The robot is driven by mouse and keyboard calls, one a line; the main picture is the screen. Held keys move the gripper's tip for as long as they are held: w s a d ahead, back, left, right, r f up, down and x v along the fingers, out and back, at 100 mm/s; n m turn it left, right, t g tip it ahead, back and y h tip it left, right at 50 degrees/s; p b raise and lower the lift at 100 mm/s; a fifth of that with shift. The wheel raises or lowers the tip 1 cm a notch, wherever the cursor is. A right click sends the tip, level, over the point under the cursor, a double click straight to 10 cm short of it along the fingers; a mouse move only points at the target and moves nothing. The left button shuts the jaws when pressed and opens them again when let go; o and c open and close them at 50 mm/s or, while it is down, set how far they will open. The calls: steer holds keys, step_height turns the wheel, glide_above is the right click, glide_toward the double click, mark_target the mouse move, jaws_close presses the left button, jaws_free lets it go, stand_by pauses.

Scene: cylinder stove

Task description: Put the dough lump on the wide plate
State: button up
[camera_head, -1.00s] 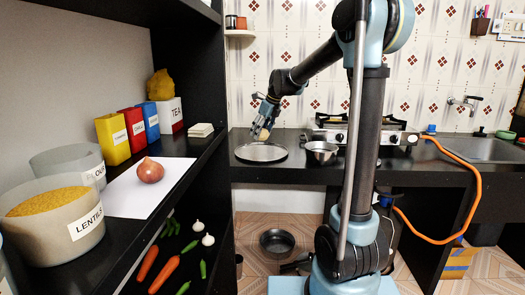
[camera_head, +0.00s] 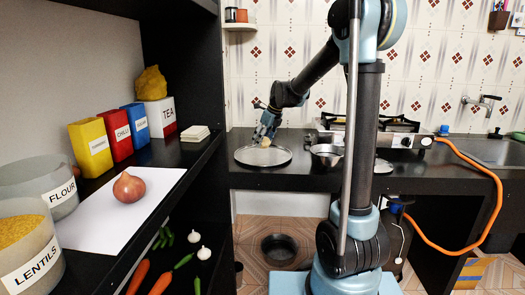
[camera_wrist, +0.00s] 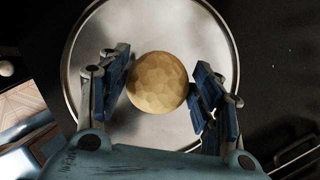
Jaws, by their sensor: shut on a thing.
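The dough lump (camera_wrist: 157,82) is a pale tan, faceted ball held between the two fingers of my gripper (camera_wrist: 160,84) in the wrist view. It also shows as a small pale spot (camera_head: 265,142) under my gripper (camera_head: 266,136) in the head view. The wide plate (camera_wrist: 88,50) is a round, shiny metal disc with a raised rim, lying behind the lump in the wrist view. In the head view the plate (camera_head: 245,160) lies on the black counter, directly below my gripper. I cannot tell whether the lump touches the plate.
A metal pan (camera_head: 326,157) stands right of the plate, with the gas stove (camera_head: 368,132) behind it. The black shelf at left holds an onion (camera_head: 129,187), labelled boxes and tubs. The counter left of the pan is otherwise clear.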

mark_target(265, 143)
steer(key=shift+f, duration=2.1)
steer(key=o, duration=1.2)
